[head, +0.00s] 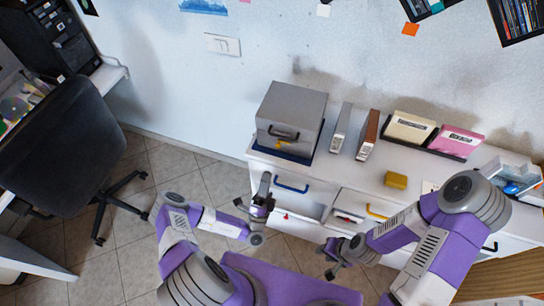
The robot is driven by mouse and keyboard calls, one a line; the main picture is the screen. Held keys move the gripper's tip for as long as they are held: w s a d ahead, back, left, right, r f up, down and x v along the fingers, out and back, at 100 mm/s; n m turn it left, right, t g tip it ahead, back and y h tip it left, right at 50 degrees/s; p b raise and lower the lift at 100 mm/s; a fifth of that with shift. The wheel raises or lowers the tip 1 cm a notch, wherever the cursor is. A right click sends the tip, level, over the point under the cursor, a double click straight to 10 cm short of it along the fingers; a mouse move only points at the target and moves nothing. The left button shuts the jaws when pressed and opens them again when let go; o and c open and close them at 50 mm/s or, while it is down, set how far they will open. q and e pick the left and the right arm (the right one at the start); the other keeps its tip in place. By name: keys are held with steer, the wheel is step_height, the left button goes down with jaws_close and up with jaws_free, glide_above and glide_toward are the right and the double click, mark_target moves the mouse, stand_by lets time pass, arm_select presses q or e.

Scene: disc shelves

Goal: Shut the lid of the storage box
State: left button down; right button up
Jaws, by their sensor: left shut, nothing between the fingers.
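The grey storage box (292,106) stands on the white cabinet against the wall. Its top lies flat and looks shut, but the seam is too small to be sure. A dark handle and a small yellow latch show on its front. My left gripper (264,182) is shut and empty, in front of the cabinet, below and to the left of the box in the picture, apart from it. My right gripper (326,262) is lower and further right, away from the box; its fingers are too small to tell whether they are open.
The white cabinet (375,180) also bears upright cases (341,127), a cream box (409,128), a pink box (456,141) and a yellow block (396,180). Drawers with blue and yellow handles face me. A black office chair (60,140) stands at left on the tiled floor.

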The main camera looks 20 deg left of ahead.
arm_select(q)
steer(key=p+x, duration=0.1)
steer(key=x, duration=1.2)
steer(key=shift+r, duration=0.15)
